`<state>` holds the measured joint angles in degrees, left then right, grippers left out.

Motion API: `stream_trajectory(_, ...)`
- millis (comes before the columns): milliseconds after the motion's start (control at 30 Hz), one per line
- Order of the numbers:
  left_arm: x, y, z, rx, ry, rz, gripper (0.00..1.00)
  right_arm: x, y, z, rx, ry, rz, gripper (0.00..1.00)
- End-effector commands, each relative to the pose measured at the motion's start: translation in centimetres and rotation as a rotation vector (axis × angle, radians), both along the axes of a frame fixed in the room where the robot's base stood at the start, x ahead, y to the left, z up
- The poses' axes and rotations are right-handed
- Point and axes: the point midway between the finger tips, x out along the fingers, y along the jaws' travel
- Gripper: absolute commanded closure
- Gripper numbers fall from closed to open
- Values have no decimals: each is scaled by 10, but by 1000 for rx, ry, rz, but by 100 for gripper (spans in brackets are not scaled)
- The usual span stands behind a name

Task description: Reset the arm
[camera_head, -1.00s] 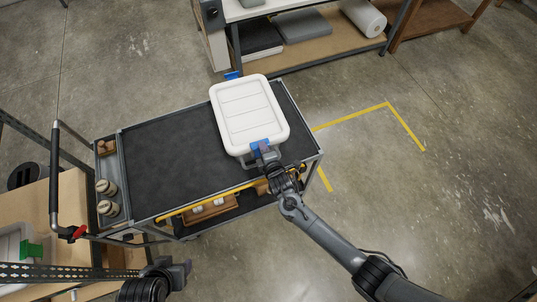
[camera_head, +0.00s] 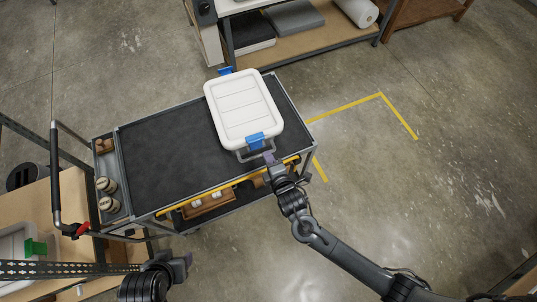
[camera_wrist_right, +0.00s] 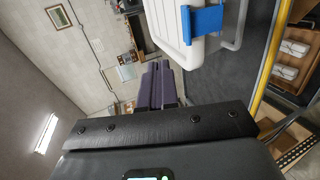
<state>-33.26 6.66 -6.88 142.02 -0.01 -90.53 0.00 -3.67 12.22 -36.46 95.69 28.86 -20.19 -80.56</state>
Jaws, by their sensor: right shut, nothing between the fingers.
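My right gripper (camera_head: 270,158) is shut and empty, just in front of the near end of a white lidded box, apart from it. In the right wrist view its fingers (camera_wrist_right: 160,84) are together, with nothing between them. The white box (camera_head: 243,110) sits on the dark top of a cart, with a blue latch (camera_head: 255,141) at its near end. That latch also shows in the right wrist view (camera_wrist_right: 205,20), shut against the box. My left gripper (camera_head: 183,262) is at the bottom left; its jaw opening is not clear.
The cart (camera_head: 165,150) has a yellow front rail and a side tray with small jars (camera_head: 107,194). A wooden bench (camera_head: 60,215) stands at the left and a shelf (camera_head: 300,45) at the back. The floor to the right is clear.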

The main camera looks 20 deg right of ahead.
Motion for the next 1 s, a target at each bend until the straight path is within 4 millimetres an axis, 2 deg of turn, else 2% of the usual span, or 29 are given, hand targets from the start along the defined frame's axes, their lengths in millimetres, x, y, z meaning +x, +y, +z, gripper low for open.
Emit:
stream_trajectory(133,0,1,-1,5,-1,-4,43,-7,-1,2,0,3,0,100)
stream_trajectory(233,0,2,0,8,-1,-6,43,-15,0,-5,0,19,1,100)
stream_trajectory(367,0,2,1,9,-1,-6,43,-40,-5,-28,8,76,-18,100)
stream_trajectory(433,0,2,3,10,-2,-6,43,-55,-15,-30,34,96,-49,100)
stream_trajectory(567,0,2,5,9,-2,-6,43,-88,-38,-18,144,190,-116,100)
stream_trajectory(667,1,2,7,7,-3,-5,43,-118,-60,-2,332,335,-227,100)
stream_trajectory(833,1,0,8,2,-3,-1,43,-168,-92,34,635,572,-487,100)
stream_trajectory(1000,1,-1,8,-3,-3,2,43,-203,-109,68,828,712,-768,100)
